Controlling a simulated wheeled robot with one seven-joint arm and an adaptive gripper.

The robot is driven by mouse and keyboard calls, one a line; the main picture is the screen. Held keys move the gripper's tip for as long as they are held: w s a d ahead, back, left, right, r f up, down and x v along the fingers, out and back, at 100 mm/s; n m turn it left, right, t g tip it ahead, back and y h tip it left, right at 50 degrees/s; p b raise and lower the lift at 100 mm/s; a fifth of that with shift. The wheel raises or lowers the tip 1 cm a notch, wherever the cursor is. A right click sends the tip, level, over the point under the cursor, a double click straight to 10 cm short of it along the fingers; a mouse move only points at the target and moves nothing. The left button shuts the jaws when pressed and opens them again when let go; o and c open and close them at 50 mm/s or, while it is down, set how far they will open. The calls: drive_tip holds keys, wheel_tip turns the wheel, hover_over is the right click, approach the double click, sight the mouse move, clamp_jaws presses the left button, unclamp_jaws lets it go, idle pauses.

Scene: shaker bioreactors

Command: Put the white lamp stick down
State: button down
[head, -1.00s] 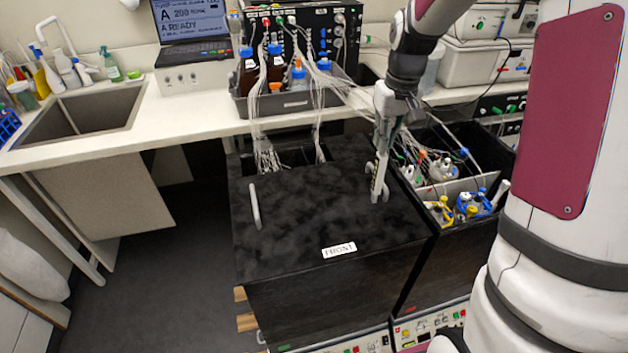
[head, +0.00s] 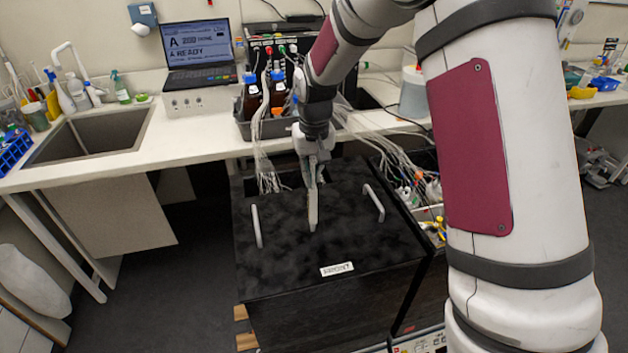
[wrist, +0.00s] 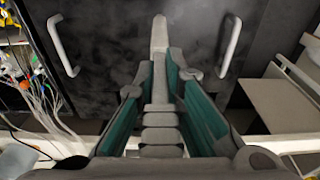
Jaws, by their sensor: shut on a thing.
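The pale lamp stick (head: 313,212) is held in my gripper (head: 312,180) and points down over the middle of the black lid (head: 285,265). My gripper is shut on its upper part, which the fingers partly hide. In the wrist view, the stick (wrist: 159,38) juts forward from between the green-sided fingers of my gripper (wrist: 159,75), with the dark lid beyond. The lower tip is at or close above the lid; I cannot tell whether it touches.
The lid has a left handle (head: 257,226) and a right handle (head: 373,203), with the stick between them. Cables and bottles crowd the bin at right. Behind stand brown bottles (head: 252,97), a laptop (head: 200,55) and a sink (head: 90,135).

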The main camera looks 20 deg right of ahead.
drive_tip(key=shift+d+f, duration=0.15)
drive_tip(key=shift+f, duration=1.2)
drive_tip(key=c, duration=1.7)
unclamp_jaws()
drive_tip(key=s+r+b, duration=0.1)
drive_tip(key=s+r, duration=0.2)
drive_tip(key=r, duration=0.6)
drive_tip(key=s+r+b, duration=0.1)
drive_tip(key=s+r, duration=0.3)
drive_tip(key=r, duration=0.4)
drive_tip(key=s+d+r+t, duration=0.1)
drive_tip(key=s, duration=0.6)
drive_tip(key=s+d+r+t, duration=0.1)
drive_tip(key=s+r, duration=0.1)
drive_tip(key=s, duration=0.6)
drive_tip(key=s+d+r+t, duration=0.1)
drive_tip(key=s+r+t, duration=0.1)
drive_tip(key=s, duration=0.6)
